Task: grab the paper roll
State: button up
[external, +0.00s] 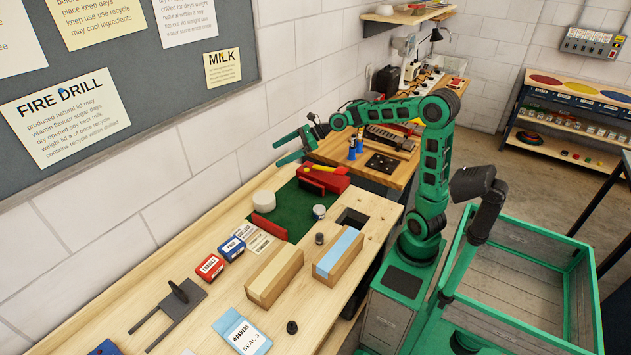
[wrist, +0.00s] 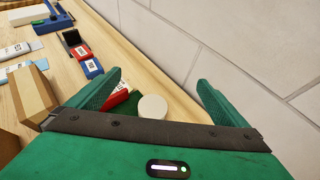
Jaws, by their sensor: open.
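The paper roll, a short white cylinder (external: 264,201), stands on the green mat (external: 287,216) near the wall side of the bench. My gripper (external: 281,152) is open and empty, raised above the bench near the wall, apart from the roll. In the wrist view the roll's round white top (wrist: 153,108) shows between the two green fingers (wrist: 159,80), beyond the dark front edge of my gripper. The roll's lower part is partly hidden there.
A red object with a yellow handle (external: 322,177) lies behind the roll. A small can (external: 319,212), printed cards (external: 250,237), red and blue boxes (external: 231,248) and wooden blocks (external: 274,275) lie nearby. The wall (wrist: 235,50) rises close beside my gripper.

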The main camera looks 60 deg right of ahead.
send_near(265, 197)
jog(key=shift+a, duration=0.1)
jog(key=x, duration=1)
jog(key=shift+w+a+f, duration=0.1)
jog(key=shift+w+f, duration=0.1)
jog(key=shift+w, duration=0.05)
jog(key=c, duration=1.2)
